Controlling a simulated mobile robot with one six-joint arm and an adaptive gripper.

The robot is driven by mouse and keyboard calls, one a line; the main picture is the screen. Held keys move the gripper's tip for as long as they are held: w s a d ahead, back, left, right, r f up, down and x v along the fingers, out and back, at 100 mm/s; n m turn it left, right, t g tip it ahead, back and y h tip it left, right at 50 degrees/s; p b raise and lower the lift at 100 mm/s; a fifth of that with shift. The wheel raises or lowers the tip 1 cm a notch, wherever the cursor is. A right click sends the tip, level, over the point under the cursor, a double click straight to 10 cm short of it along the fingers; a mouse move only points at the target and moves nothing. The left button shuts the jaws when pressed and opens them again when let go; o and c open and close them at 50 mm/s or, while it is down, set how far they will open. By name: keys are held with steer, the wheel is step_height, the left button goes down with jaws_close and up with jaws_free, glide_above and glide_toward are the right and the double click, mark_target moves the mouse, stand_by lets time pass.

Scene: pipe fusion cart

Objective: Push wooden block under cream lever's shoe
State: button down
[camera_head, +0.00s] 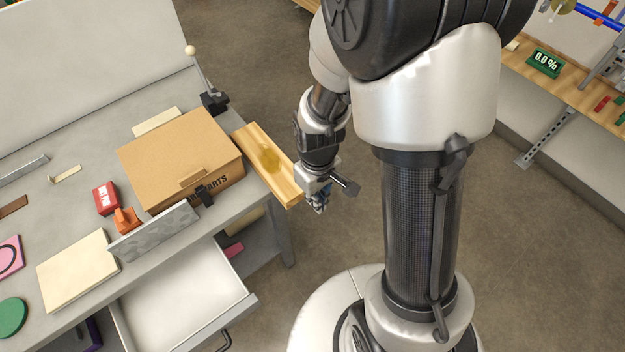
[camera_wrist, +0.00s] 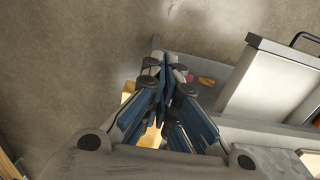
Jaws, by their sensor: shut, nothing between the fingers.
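A lever with a cream ball knob (camera_head: 190,50) stands on a dark base (camera_head: 214,101) at the back right corner of the grey workbench. Its shoe is too small to make out. A long wooden block (camera_head: 256,147) with a yellowish round patch lies along the bench's right edge, its near end sticking out past the edge. Its far end is near the lever base; I cannot tell whether they touch. My gripper (camera_head: 319,208) is shut and empty, pointing down just right of the block's near end. In the wrist view my closed fingers (camera_wrist: 165,65) partly hide pale wood (camera_wrist: 150,137).
A cardboard box (camera_head: 180,160) sits left of the block, with a pale piece (camera_head: 157,122) behind it. A metal plate (camera_head: 153,232) and an open drawer (camera_head: 185,305) are at the bench front. Open floor (camera_head: 270,60) lies beyond the bench.

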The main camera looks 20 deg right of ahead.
mark_target(288, 180)
steer(key=w+a+f+b, duration=0.1)
steer(key=w+f+b, duration=0.2)
steer(key=f, duration=0.4)
steer(key=shift+w+a+f, duration=0.15)
steer(key=shift+w, duration=0.3)
steer(key=shift+w, duration=0.15)
steer(key=w+a, duration=0.1)
steer(key=w, duration=0.4)
steer(key=w+a+p, duration=0.1)
steer(key=w, duration=0.2)
steer(key=shift+a, duration=0.35)
steer(key=shift+s+d, duration=0.1)
steer(key=shift+s, duration=0.05)
